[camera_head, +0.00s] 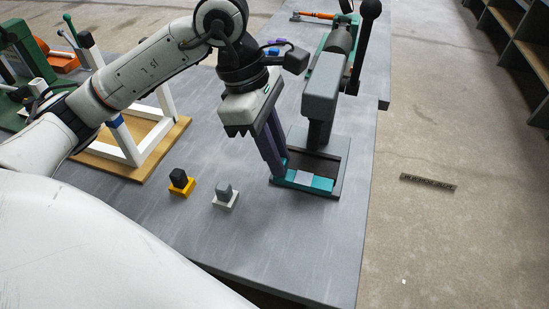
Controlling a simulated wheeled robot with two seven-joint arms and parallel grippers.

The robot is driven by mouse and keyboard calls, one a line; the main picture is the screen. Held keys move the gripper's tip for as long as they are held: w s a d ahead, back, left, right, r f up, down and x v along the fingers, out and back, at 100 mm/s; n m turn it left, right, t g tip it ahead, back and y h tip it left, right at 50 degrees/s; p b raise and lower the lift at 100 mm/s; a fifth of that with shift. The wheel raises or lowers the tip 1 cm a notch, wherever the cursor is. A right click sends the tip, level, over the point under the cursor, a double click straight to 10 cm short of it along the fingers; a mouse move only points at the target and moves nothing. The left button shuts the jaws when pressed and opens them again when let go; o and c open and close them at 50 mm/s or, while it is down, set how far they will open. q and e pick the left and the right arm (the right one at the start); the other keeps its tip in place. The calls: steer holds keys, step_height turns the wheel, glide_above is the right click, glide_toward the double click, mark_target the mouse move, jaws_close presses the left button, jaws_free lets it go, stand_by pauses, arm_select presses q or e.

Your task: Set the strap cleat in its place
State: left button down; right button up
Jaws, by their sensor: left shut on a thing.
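My left gripper (280,165) reaches down over the dark base plate (337,183) of the grey press. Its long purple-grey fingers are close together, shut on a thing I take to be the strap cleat. Their tips are at the left end of a teal strip (321,185) with a pale lavender block (303,179) on it. I cannot tell where the held piece ends and the strip begins, or whether they touch. My right gripper is not in view.
The grey press (322,88) with a black-knobbed lever (367,35) stands just right of the fingers. A black block on a yellow base (180,188) and a grey block on a white base (226,201) stand left. A white frame (158,136) is on a wooden board (123,168). The front tabletop is clear.

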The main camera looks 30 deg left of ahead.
arm_select(q)
steer(key=shift+w+a, duration=0.25)
steer(key=shift+w, duration=0.8)
steer(key=shift+w+a, duration=0.3)
steer(key=shift+w, duration=0.8)
steer(key=shift+w+a, duration=0.25)
steer(key=shift+w, duration=0.8)
steer(key=shift+b, duration=0.5)
steer(key=shift+f, duration=0.2)
steer(key=shift+f+b, duration=0.45)
steer(key=shift+b, duration=0.1)
steer(key=c, duration=1.3)
jaws_free()
steer(key=shift+o, duration=0.2)
steer(key=shift+r, duration=0.1)
